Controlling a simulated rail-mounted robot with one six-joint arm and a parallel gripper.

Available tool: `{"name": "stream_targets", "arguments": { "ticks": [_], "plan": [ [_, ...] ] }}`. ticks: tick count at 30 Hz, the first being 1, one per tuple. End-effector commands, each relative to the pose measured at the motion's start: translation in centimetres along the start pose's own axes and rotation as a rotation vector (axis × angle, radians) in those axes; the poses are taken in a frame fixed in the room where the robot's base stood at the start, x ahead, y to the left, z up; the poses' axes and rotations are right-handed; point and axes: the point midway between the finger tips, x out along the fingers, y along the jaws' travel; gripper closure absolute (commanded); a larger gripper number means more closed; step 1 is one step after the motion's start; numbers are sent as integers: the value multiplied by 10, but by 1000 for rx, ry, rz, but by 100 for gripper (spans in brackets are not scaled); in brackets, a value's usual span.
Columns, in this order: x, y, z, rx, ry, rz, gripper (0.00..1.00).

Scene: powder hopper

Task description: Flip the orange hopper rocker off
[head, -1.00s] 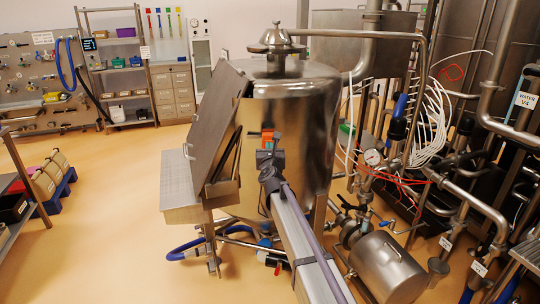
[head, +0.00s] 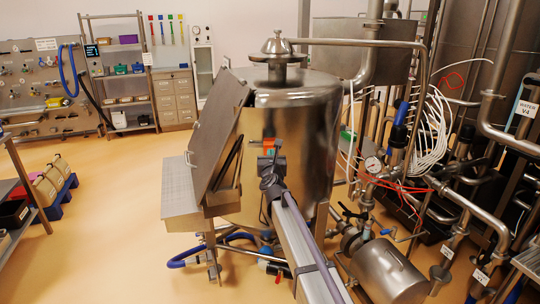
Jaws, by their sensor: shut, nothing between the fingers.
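The orange rocker (head: 269,145) shows as a small orange patch on the front of the shiny steel hopper tank (head: 293,115). My gripper (head: 270,158) is at the end of the arm, just below and in front of the orange part, and overlaps it in the picture. The jaws are shut with nothing visible between them. Part of the rocker is hidden behind my gripper, so its tilt cannot be told. I cannot tell whether the fingertips touch it.
A hinged steel lid (head: 216,125) stands tilted over a steel tray (head: 190,185) left of the tank. Pipes, a gauge (head: 373,164) and white hoses (head: 430,125) crowd the right. Blue hoses (head: 185,262) lie low in front. Open floor (head: 110,230) is at the left.

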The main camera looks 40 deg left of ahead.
Motion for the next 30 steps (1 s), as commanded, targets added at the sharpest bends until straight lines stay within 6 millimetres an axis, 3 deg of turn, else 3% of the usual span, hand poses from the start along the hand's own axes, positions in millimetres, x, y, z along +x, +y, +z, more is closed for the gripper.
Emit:
{"name": "stream_targets", "arguments": {
  "ticks": [12,15,30],
  "plan": [
    [-97,-2,28,1,-2,-1,100],
    [-112,-2,31,2,-1,0,100],
    [-119,-1,32,1,-1,-1,100]
  ]
}}
